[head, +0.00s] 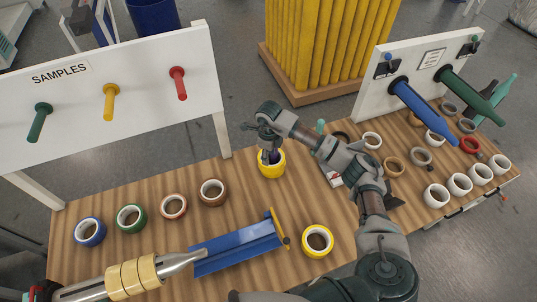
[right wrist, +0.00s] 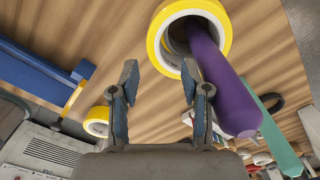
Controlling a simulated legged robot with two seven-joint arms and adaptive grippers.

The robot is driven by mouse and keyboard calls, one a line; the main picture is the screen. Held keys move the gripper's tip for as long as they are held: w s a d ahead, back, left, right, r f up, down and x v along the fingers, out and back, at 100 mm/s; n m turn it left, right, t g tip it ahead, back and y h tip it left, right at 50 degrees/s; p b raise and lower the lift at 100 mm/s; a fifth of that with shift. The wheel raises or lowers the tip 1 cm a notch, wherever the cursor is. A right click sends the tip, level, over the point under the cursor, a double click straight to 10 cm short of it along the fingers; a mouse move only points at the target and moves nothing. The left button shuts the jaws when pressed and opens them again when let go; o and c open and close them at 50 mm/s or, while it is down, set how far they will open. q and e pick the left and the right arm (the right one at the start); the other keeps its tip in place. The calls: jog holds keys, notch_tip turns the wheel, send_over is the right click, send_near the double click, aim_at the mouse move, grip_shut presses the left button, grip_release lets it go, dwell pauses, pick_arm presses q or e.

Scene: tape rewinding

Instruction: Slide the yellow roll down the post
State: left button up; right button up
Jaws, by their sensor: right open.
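The yellow roll (head: 271,170) is around the purple post near the back middle of the table. In the right wrist view the yellow roll (right wrist: 160,41) circles the far part of the purple post (right wrist: 226,88), whose rounded tip points toward the camera. My right gripper (head: 268,146) is over the roll and the post in the head view. In the right wrist view its two fingers (right wrist: 159,80) are spread with nothing between them, and the post stands beside the right finger. Whether the roll touches the tabletop is unclear. My left gripper is not in view.
Another yellow roll (head: 317,241) lies at the front, beside a blue trough (head: 237,245). Blue, green, red and brown rolls lie left. A SAMPLES board (head: 105,85) with coloured pegs stands behind. Several white rolls and slanted blue and green posts (head: 425,108) are right.

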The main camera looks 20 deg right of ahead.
notch_tip(320, 180, up, 12)
dwell(0.4)
dwell(0.8)
